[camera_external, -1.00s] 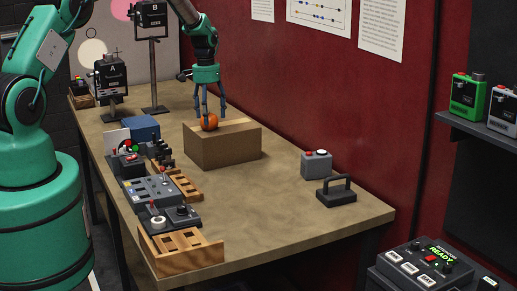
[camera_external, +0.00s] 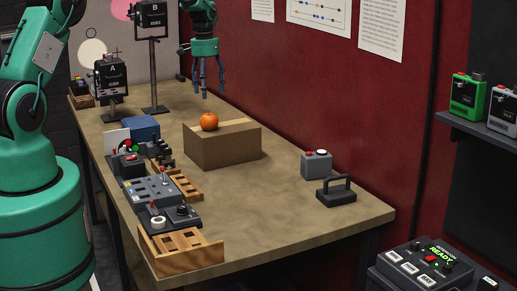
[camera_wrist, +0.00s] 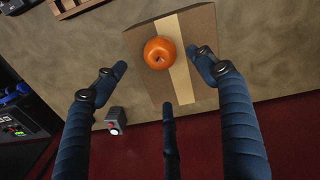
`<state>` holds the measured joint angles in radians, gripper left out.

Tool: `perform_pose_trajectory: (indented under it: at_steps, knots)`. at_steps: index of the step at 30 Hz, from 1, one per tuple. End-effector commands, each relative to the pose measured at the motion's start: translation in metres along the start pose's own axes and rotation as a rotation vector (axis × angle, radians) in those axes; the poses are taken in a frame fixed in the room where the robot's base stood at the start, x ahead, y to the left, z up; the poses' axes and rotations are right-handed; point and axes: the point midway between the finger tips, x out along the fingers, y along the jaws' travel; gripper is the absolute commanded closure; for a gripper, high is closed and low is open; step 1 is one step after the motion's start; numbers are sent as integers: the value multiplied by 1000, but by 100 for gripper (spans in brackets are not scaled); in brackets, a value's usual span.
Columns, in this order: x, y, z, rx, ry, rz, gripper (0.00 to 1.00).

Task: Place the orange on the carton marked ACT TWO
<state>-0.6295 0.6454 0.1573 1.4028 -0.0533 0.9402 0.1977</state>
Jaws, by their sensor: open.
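The orange (camera_external: 209,121) rests on top of the brown carton (camera_external: 225,149), near one end of its top face. In the wrist view the orange (camera_wrist: 160,53) sits beside the pale tape strip on the carton (camera_wrist: 201,27). No marking such as ACT TWO is readable on the faces I see. My gripper (camera_external: 208,92) is open and empty, above the orange and clear of it. In the wrist view the dark blue fingers of my gripper (camera_wrist: 160,75) are spread apart, with nothing between them touching.
A grey button box (camera_external: 316,165) and a black handled block (camera_external: 336,190) stand right of the carton. Control panels (camera_external: 160,187) and wooden racks (camera_external: 182,250) line the left edge. Camera boxes A (camera_external: 110,74) and B (camera_external: 151,18) stand behind. The table's front right is clear.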

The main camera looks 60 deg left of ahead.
Motion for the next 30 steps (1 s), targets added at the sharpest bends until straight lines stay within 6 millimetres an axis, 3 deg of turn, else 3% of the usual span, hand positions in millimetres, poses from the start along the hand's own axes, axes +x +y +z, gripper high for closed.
perform_pose_trajectory:
  at_steps: [21,26,30]
  knots:
    - [-2,2,0,2,2,0,29]
    - [-17,13,4,11,12,-3,29]
    - [-45,35,14,30,29,-7,29]
